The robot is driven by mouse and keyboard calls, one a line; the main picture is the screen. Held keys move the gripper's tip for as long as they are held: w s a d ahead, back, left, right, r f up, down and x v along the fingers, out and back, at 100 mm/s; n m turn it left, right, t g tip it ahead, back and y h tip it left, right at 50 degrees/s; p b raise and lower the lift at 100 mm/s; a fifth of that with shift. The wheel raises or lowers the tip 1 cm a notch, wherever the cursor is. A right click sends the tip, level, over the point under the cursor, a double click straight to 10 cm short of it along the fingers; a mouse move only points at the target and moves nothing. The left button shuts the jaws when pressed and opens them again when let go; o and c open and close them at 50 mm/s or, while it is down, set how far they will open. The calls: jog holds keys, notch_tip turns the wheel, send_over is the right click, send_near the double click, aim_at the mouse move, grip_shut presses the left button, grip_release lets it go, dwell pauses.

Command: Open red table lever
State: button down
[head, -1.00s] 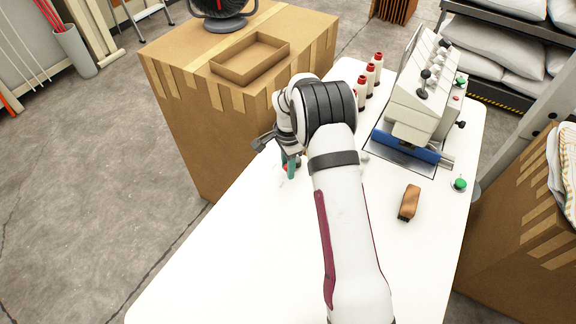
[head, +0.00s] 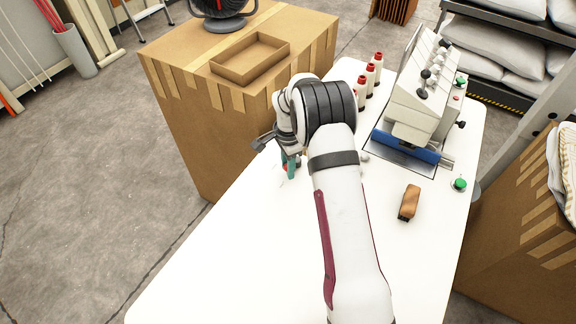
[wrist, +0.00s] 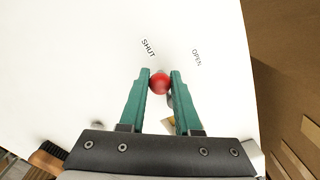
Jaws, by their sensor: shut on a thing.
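The red lever knob (wrist: 159,84) shows in the wrist view between the tips of my gripper (wrist: 160,80). My gripper is shut on the knob, with one green finger on each side. The word SHUT is printed on the white table (wrist: 215,25) above and left of the knob, and OPEN above and right of it. The knob sits below the two words, roughly between them and nearer SHUT. The lever's shaft is mostly hidden below the knob. In the head view my gripper (head: 290,166) is low over the table's left edge, largely hidden by my arm.
A brown brush (head: 409,202) lies to the right of my arm. A cardboard box (head: 180,75) with an open tray (head: 250,58) stands beyond the table's left edge. The front table is clear.

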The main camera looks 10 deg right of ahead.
jog(key=shift+w+a, duration=0.1)
jog(key=m, duration=0.2)
jog(key=w+m, duration=0.1)
jog(key=shift+w+a+m, duration=0.15)
jog(key=shift+a+m, duration=0.25)
jog(key=w+m, duration=0.1)
jog(key=m, duration=0.1)
jog(key=w+m, duration=0.1)
jog(key=m, duration=0.1)
jog(key=shift+a+m, duration=0.2)
jog(key=shift+m, duration=0.1)
jog(key=w+m, duration=0.1)
jog(key=m, duration=0.3)
jog(key=shift+w+d, duration=0.15)
jog(key=shift+w, duration=0.25)
jog(key=shift+w+d+m, duration=0.15)
jog(key=shift+w+m, duration=0.15)
jog(key=shift+m, duration=0.6)
jog(key=shift+w+d+m, duration=0.15)
jog(key=shift+w+m, duration=0.1)
jog(key=shift+m, duration=0.65)
jog(key=c, duration=0.6)
grip_release()
jog(key=shift+r, duration=0.1)
